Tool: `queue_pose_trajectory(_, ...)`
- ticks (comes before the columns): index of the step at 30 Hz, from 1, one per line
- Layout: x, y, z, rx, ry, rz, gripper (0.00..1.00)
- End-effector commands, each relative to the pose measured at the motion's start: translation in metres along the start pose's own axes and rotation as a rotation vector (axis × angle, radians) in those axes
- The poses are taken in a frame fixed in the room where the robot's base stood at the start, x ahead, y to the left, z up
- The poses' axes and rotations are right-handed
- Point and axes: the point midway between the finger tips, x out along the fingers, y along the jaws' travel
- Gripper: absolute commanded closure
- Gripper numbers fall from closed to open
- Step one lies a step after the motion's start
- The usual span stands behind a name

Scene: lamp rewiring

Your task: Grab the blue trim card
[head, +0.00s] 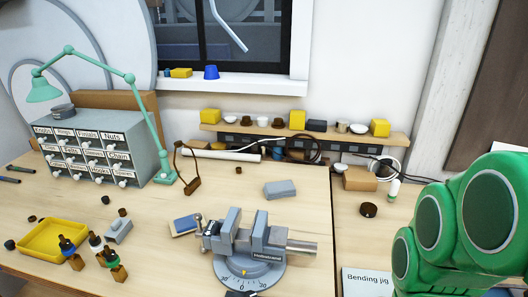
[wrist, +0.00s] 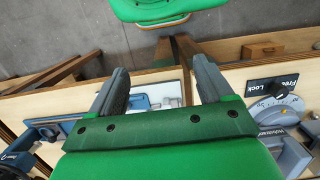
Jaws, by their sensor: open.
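A small flat blue card with a pale edge (head: 184,224), which looks like the blue trim card, lies on the bench just left of the grey vise (head: 245,238) in the head view. My gripper (wrist: 160,66) shows in the wrist view with its two dark fingers spread apart and nothing held between them. The head view shows my green arm at the right but not the gripper. I cannot make out the card for certain in the wrist view; small blue and white parts show beyond the fingers.
A grey-blue block (head: 280,189) lies behind the vise. A yellow tray (head: 54,240) and several small parts lie at the left. A teal lamp (head: 130,100) stands by the drawer cabinet (head: 85,150). A bending jig board (head: 370,283) is at the right. Bench around the card's left is clear.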

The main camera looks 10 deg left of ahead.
Motion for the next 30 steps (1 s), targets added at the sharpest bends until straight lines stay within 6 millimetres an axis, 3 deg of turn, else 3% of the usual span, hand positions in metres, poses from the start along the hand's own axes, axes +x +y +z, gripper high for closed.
queue_pose_trajectory(1, 0.000, 0.000, 0.000, 0.000, 0.000, 0.000, 0.11)
queue_pose_trajectory(3, 0.000, 0.000, 0.000, 0.000, 0.000, 0.000, 0.01)
queue_pose_trajectory(12, -0.003, 0.000, 0.000, 0.000, 0.000, 0.000, 0.00)
queue_pose_trajectory(23, -0.051, 0.000, 0.007, 0.000, 0.004, 0.000, 0.00)
queue_pose_trajectory(30, -0.060, -0.018, -0.013, 0.031, -0.016, -0.045, 0.00)
